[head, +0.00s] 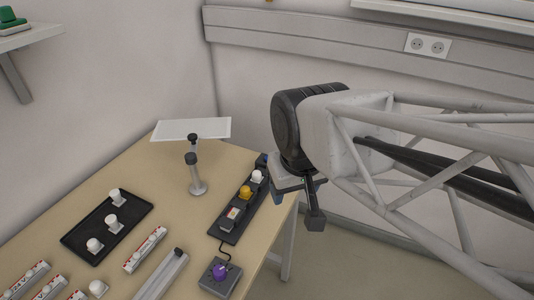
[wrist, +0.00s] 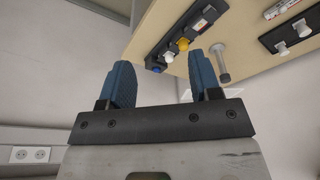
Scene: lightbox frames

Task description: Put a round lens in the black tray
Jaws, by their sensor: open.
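The black tray (head: 107,228) lies flat on the left part of the table. Three small white pieces with rounded tops stand in it, and I cannot tell whether they are round lenses. Another small white rounded piece (head: 98,289) is on the table, outside the tray, at the bottom of the head view. The tray shows partly at the top right of the wrist view (wrist: 270,41). My gripper (wrist: 160,78) is open and empty, its blue fingers apart. In the head view it hangs beyond the table's right edge, away from the tray.
A dark strip (head: 228,238) with white, yellow and boxy fittings lies near the right edge. A grey box with a purple knob (head: 220,271) sits in front of it. A grey post (head: 196,176) stands mid-table before a white panel (head: 193,129). Several white-and-red bars (head: 145,249) lie near the tray.

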